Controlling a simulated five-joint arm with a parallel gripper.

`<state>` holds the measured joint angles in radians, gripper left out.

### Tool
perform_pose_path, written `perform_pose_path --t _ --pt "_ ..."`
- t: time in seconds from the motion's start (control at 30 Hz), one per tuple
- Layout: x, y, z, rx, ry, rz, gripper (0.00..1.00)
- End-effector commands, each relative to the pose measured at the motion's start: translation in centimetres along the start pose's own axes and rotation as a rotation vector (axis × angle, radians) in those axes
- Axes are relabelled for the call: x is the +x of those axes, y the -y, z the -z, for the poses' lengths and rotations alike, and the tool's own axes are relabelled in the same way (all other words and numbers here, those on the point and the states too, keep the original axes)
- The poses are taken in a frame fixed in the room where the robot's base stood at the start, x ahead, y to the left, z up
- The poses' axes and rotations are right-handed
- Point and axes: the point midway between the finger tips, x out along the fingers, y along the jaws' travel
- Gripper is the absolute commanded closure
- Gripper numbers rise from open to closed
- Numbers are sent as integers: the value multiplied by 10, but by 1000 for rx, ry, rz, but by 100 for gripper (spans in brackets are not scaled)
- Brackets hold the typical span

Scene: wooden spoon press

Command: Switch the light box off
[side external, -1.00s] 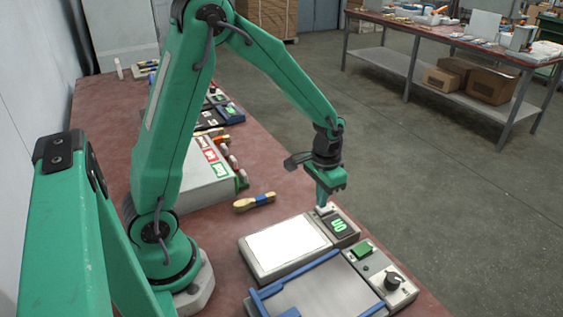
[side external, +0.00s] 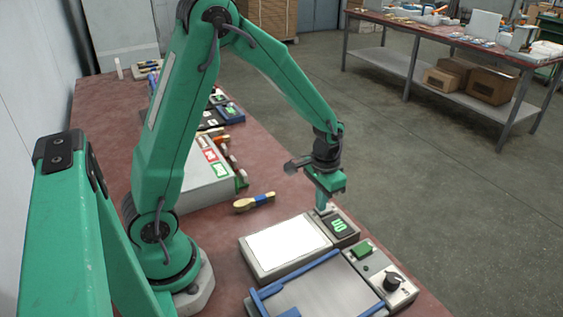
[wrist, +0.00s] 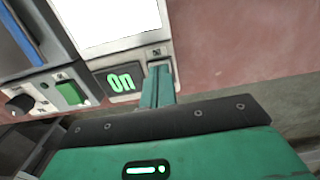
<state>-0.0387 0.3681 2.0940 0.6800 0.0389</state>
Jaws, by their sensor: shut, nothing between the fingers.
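The light box (side external: 258,270) lies on the red bench with its white panel (side external: 285,246) brightly lit. It also shows in the wrist view (wrist: 90,52). Its small dark display (side external: 340,227) glows green and reads "On" in the wrist view (wrist: 122,80). My gripper (side external: 322,209) is shut and empty, pointing down at the light box's far corner beside the display. In the wrist view the fingertips (wrist: 160,72) cover the spot next to the display, so the switch there is mostly hidden. I cannot tell whether the tips touch it.
Beside the light box is a device with a blue-railed plate (side external: 320,290), a green button (side external: 362,249) and a black knob (side external: 392,280). A wooden-handled brush (side external: 254,202) and a grey box with coloured labels (side external: 208,180) lie behind. The bench edge is close beyond the gripper.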

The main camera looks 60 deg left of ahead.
Motion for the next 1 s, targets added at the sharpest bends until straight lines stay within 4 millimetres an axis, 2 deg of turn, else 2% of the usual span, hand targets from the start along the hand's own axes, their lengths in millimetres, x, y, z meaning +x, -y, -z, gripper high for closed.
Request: perform_pose_path --t 0.43,1.0 --pt "1 0 0 0 -1 0 100" --pt "-29 0 1 0 -2 0 100"
